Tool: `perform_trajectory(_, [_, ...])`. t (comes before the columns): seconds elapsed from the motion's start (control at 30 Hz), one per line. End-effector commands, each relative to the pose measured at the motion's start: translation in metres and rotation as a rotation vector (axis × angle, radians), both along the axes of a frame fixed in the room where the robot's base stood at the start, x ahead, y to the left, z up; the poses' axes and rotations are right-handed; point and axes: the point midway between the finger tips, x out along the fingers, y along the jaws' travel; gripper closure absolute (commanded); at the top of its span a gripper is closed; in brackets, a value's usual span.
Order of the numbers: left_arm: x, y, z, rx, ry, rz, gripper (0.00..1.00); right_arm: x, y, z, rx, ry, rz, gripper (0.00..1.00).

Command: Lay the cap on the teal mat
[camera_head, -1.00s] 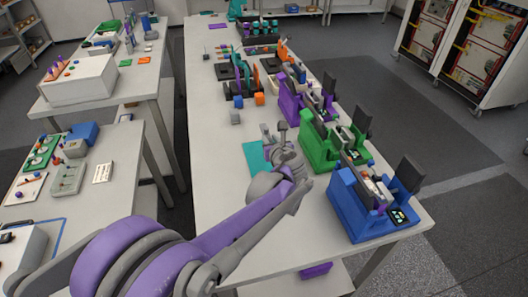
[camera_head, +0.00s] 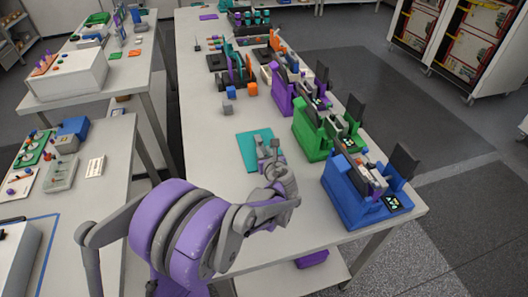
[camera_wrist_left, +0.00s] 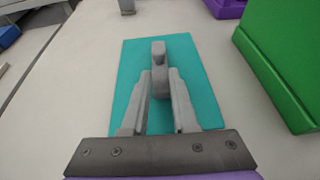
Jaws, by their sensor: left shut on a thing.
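The teal mat (camera_head: 247,146) lies flat on the long table, left of the green and blue machines. My left gripper (camera_head: 268,147) is over the mat's right part in the head view. In the left wrist view the gripper (camera_wrist_left: 159,82) is shut on a small grey piece, which looks to be the cap (camera_wrist_left: 158,53). The piece shows at the fingertips with the teal mat (camera_wrist_left: 205,85) behind it. I cannot tell how high it is above the mat. My right gripper is not in view.
A blue machine (camera_head: 345,197), a green one (camera_head: 312,138) and a purple one (camera_head: 284,97) line the table's right side. Small grey (camera_head: 227,107), blue and orange blocks lie beyond the mat. The table left of the mat is clear.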

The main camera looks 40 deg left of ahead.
Motion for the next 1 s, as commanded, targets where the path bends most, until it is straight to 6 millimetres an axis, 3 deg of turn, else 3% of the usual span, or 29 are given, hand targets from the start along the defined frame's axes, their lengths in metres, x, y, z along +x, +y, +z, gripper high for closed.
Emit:
perform_trajectory(0.1, [0.000, 0.000, -0.004, 0.000, 0.000, 0.000, 1.00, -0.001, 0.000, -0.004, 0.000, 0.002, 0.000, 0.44])
perform_trajectory(0.13, [0.000, 0.000, -0.003, 0.000, 0.000, 0.000, 0.70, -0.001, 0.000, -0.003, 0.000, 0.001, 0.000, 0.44])
perform_trajectory(0.3, [0.000, 0.000, -0.002, 0.000, 0.000, 0.000, 0.43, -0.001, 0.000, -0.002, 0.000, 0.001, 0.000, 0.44])
perform_trajectory(0.67, [-0.001, -0.002, 0.002, 0.000, 0.000, -0.001, 0.43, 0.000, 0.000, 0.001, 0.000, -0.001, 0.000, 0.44])
perform_trajectory(1.0, [-0.041, -0.049, 0.027, 0.000, 0.000, -0.005, 0.43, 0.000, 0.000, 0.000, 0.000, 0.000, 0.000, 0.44])
